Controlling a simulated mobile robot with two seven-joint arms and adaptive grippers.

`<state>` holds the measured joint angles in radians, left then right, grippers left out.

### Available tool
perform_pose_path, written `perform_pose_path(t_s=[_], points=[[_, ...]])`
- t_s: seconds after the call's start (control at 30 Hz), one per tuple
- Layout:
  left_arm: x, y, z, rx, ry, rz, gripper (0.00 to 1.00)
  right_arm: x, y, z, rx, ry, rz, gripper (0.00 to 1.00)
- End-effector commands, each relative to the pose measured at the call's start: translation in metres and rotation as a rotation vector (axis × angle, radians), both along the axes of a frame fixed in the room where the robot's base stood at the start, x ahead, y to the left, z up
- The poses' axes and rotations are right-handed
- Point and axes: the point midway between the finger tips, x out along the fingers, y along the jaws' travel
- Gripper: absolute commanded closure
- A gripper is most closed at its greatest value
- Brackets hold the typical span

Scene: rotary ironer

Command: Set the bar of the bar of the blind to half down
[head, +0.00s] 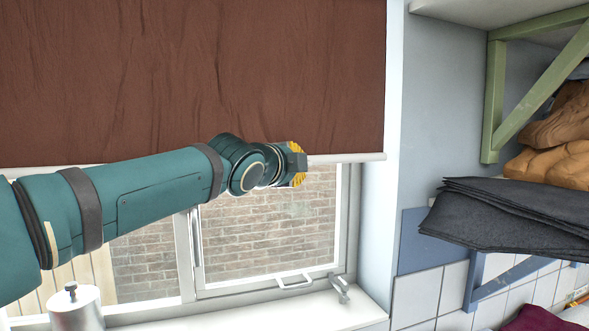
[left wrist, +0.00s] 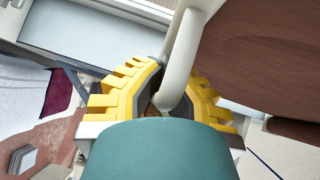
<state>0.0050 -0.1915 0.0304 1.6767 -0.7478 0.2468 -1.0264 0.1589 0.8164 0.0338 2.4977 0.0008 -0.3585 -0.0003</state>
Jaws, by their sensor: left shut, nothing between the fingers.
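The brown blind (head: 200,75) hangs over the upper part of the window. Its pale round bar (head: 345,158) runs along the lower edge, nearly level, with window glass showing below it. My left gripper (head: 294,163), with yellow finger pads, is at the bar, right of the blind's middle, and is shut. In the left wrist view the bar (left wrist: 182,62) crosses close by the yellow fingers (left wrist: 165,90); I cannot tell whether they touch it. My left forearm hides part of the bar's left side. My right gripper is not in view.
Below the bar are the window frame (head: 270,285), a handle (head: 295,282) and the white sill (head: 260,320). A metal canister (head: 76,312) stands lower left. At right are a green shelf bracket (head: 495,100), dark folded cloth (head: 500,215) and brown cloth (head: 555,145).

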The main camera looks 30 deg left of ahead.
Motion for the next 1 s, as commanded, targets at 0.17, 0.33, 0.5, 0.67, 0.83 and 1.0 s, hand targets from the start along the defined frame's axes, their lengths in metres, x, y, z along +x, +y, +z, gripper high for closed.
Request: perform_pose_path(t_s=[0.17, 0.33, 0.5, 0.67, 0.83, 1.0], points=[[-0.0004, -0.0030, 0.0060, 0.000, -0.007, -0.006, 1.00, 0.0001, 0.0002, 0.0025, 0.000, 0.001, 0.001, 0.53], [-0.0004, -0.0029, 0.0054, 0.000, -0.007, -0.006, 1.00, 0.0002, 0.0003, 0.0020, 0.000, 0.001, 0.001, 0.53], [-0.0003, -0.0029, 0.0050, 0.000, -0.006, -0.006, 0.80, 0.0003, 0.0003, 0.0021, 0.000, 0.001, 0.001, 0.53], [-0.0002, -0.0018, 0.0040, 0.000, -0.004, -0.004, 0.59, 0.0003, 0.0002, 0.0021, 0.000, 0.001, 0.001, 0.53], [-0.0001, -0.0011, 0.0031, 0.000, -0.001, -0.002, 0.59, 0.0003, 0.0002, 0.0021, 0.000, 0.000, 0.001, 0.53], [-0.0088, -0.0017, 0.0047, 0.000, -0.002, -0.002, 0.59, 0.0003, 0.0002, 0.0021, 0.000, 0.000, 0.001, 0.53]])
